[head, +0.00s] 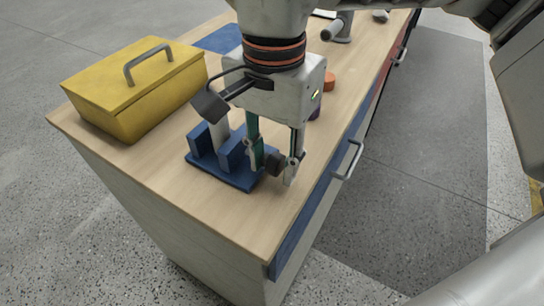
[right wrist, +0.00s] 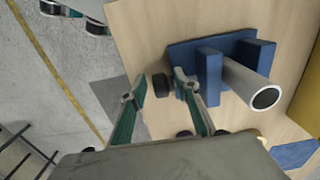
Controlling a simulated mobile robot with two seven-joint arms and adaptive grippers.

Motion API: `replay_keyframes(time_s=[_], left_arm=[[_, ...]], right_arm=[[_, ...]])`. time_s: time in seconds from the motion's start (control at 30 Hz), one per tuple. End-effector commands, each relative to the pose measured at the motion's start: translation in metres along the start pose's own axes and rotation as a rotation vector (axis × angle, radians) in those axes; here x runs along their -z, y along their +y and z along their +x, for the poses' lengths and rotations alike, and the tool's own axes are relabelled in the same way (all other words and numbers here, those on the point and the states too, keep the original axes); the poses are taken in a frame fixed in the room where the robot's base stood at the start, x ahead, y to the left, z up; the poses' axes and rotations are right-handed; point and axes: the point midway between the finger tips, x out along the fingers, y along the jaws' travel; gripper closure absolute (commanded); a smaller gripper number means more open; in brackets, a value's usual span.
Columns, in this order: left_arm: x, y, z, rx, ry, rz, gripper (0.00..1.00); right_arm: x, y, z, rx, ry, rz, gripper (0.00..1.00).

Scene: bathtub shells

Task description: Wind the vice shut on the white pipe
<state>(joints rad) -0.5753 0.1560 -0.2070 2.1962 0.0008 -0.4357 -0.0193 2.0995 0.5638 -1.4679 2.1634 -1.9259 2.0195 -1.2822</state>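The blue vice (head: 238,178) stands on the bench; it also shows in the right wrist view (right wrist: 209,78). The white pipe (head: 219,130) stands upright between its two jaws, its open end facing the camera in the right wrist view (right wrist: 264,97). I cannot tell if both jaws touch it. The vice's black knob (head: 273,164) sticks out on the right side. My right gripper (head: 273,168) points down, open, with its fingers on either side of the knob (right wrist: 160,86), small gaps showing.
A yellow toolbox (head: 135,88) with a grey handle stands at the left of the wooden bench top (head: 160,165). An orange thing (head: 329,81) and a grey fixture (head: 338,28) lie farther back. Drawer handles (head: 348,160) stick out of the bench front.

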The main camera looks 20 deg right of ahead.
Motion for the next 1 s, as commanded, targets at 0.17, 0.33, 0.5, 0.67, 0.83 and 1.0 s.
replay_keyframes(time_s=[0.17, 0.33, 0.5, 0.67, 0.83, 1.0], left_arm=[[0.0009, -0.0009, 0.0003, -0.001, 0.002, 0.004, 0.62], [-0.0007, -0.0006, 0.0006, -0.001, 0.000, 0.005, 0.62], [-0.0018, -0.0006, 0.0012, -0.001, -0.001, 0.004, 0.62], [-0.0019, -0.0007, 0.0012, -0.001, -0.001, 0.004, 0.62], [-0.0016, -0.0009, 0.0013, 0.000, -0.001, 0.003, 0.62], [-0.0032, -0.0004, 0.0016, 0.000, -0.003, 0.001, 0.62]], right_arm=[[0.0000, -0.0001, -0.0002, 0.001, 0.000, 0.000, 0.69], [-0.0002, 0.0002, -0.0003, 0.000, 0.000, 0.000, 1.00], [-0.0003, 0.0015, 0.0000, -0.004, -0.001, 0.000, 1.00], [0.0000, 0.0023, 0.0002, -0.007, -0.019, 0.001, 1.00], [0.0014, 0.0030, -0.0001, -0.009, -0.084, 0.005, 1.00], [0.0037, 0.0034, 0.0003, -0.011, -0.202, 0.007, 1.00]])
